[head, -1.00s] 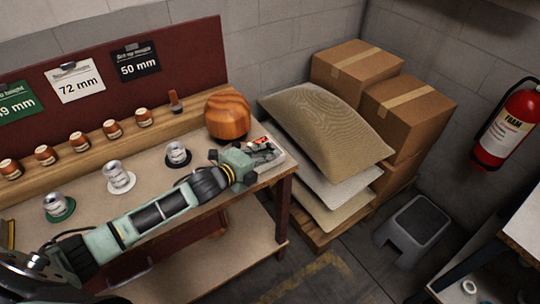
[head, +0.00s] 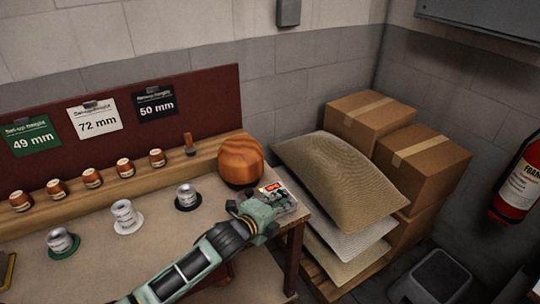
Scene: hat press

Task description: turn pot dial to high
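I cannot make out a pot or a dial in the head view. My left gripper (head: 270,205) is over the right end of the workbench (head: 140,255). It is beside or over a small flat item with a red and white label (head: 272,188), which it partly hides. I cannot tell whether they touch or whether the fingers are open. My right gripper is not in view.
A wooden ball-shaped block (head: 241,160) stands just behind my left gripper. Metal pieces on green, white and black discs (head: 187,197) stand left of it. Sacks (head: 340,180) and cardboard boxes (head: 415,160) are stacked right of the bench. A fire extinguisher (head: 518,185) hangs at the right.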

